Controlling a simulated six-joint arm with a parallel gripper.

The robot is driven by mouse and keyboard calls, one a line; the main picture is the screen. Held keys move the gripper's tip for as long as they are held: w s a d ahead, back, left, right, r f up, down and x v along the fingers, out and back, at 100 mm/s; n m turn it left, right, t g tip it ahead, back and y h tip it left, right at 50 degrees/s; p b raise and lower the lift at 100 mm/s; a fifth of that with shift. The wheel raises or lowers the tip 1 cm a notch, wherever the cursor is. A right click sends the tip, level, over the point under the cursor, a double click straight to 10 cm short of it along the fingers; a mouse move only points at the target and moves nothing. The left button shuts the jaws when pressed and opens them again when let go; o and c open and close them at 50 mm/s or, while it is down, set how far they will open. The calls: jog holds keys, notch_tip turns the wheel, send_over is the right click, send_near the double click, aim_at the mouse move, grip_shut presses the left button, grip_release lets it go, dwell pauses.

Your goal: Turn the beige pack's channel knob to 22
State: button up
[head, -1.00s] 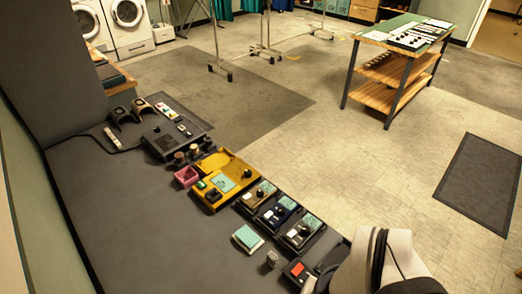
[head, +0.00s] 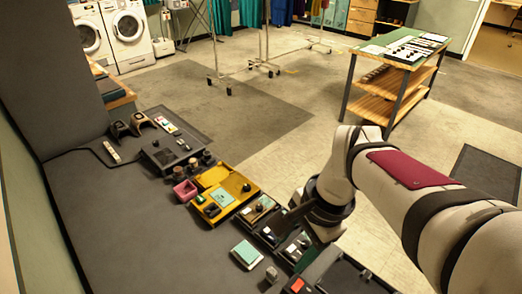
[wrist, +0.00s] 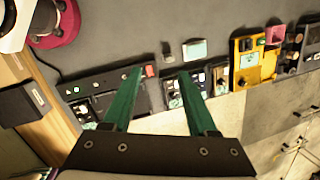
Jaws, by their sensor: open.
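A row of three small packs with dark knobs sits beside the yellow tray. The pack nearest that tray looks tan and seems to be the beige pack (head: 253,212); its knob is small and its number cannot be read. The navy pack (head: 270,234) is beside it, and a dark pack (head: 291,250) follows, partly covered by my arm in the head view. My gripper (wrist: 162,72) shows in the wrist view as two green fingers, spread apart and empty. The fingers are left of the beige pack there, apart from it.
The yellow tray (head: 241,184) lies beyond the packs, with a pink box (head: 185,190) at its left. A teal-topped block (head: 246,252) and a small grey piece (head: 271,274) lie in front. Bare grey counter (head: 150,235) is free on the left.

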jog(key=w+f+m+t, duration=0.1)
jog(key=w+f+m, duration=0.2)
jog(key=w+m, duration=0.85)
jog(key=y, duration=0.1)
send_near(260, 206)
jog(key=shift+t, duration=0.3)
jog(key=x, duration=0.6)
jog(key=shift+s+a+f, duration=0.1)
jog(key=shift+s+f, duration=0.25)
jog(key=shift+w+a+f, duration=0.15)
jog(key=shift+a+f, duration=0.05)
jog(key=shift+f, duration=0.4)
grip_shut()
